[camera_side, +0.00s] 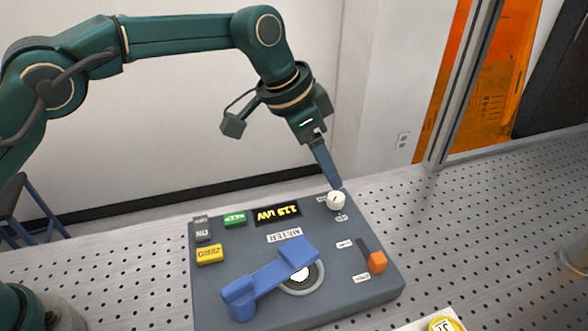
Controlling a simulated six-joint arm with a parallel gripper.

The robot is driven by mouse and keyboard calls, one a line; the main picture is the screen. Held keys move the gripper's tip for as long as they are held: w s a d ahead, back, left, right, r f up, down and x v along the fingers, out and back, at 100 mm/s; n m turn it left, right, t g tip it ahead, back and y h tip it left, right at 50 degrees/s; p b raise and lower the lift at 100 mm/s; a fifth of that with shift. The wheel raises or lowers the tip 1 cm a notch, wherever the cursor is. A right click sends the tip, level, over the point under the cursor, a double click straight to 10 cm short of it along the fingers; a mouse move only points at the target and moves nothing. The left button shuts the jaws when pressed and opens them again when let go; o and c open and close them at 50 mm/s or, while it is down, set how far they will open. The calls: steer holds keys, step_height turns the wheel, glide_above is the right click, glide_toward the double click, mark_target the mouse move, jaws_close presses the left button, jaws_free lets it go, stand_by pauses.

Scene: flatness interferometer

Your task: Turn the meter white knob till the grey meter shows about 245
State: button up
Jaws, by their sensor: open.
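The grey meter (225,285) is a flat box on the perforated table. Its white knob (336,201) stands near the far right corner. The dark display (278,214) shows yellow digits, upside down to this view; they look like about 115 with a unit, but are hard to read. My gripper (338,186) points down, tilted, with its fingertips at the top of the white knob. The fingers overlap from this side, so their gap is hidden. They are open; I cannot tell whether they touch the knob or straddle it.
A blue swing arm (268,280) lies over a round pale port. An orange slider (377,262) is at the right. A yellow-topped item (444,325) sits at the front edge.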

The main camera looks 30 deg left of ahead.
mark_target(336, 196)
steer(key=shift+s+d+f, duration=0.15)
steer(key=shift+d+f, duration=0.05)
steer(key=shift+f, duration=0.35)
steer(key=shift+s+d+f, duration=0.1)
steer(key=shift+d+f, duration=0.05)
steer(key=shift+f, duration=0.4)
steer(key=shift+x, duration=2.15)
jaws_close()
